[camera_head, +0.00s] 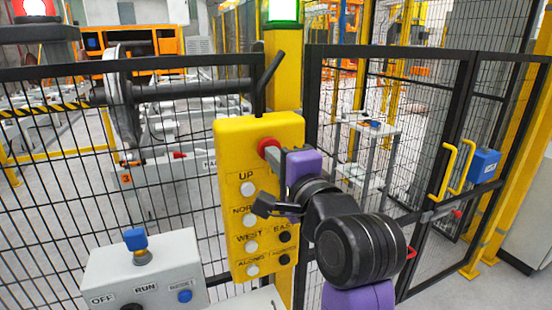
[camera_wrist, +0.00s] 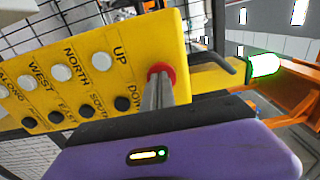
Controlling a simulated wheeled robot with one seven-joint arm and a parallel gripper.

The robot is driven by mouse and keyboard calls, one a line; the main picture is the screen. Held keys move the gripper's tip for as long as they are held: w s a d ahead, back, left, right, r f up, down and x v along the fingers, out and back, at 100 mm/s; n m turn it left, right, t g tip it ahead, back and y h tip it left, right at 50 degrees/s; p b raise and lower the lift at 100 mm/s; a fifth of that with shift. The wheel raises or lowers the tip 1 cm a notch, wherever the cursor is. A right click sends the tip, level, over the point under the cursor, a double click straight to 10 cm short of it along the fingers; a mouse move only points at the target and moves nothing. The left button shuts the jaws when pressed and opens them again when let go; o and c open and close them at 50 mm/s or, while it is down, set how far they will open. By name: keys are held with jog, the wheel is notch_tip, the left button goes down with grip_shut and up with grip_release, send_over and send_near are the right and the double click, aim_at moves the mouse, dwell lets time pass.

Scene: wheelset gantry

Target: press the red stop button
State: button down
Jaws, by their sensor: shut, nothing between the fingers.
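The red stop button (camera_head: 269,147) sits at the top right of a yellow pendant box (camera_head: 229,150), above rows of white and black buttons. In the wrist view the red button (camera_wrist: 160,70) is on the yellow face beside the words UP and DOWN. My gripper (camera_head: 277,155) is shut and empty, its purple body to the right of the pendant. In the wrist view my gripper's fingertips (camera_wrist: 159,84) overlap the red button and partly hide it. I cannot tell whether they touch it. My arm hides the pendant's right side in the head view.
A grey control box (camera_head: 146,272) with a blue-topped switch and OFF and RUN labels stands at the lower left. Black mesh fencing (camera_head: 60,160) runs behind the pendant. A gate with yellow handles (camera_head: 455,168) is at the right. A yellow post (camera_head: 284,75) rises behind the pendant.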

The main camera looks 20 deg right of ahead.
jog(key=shift+w+r, duration=0.35)
jog(key=shift+w, duration=0.25)
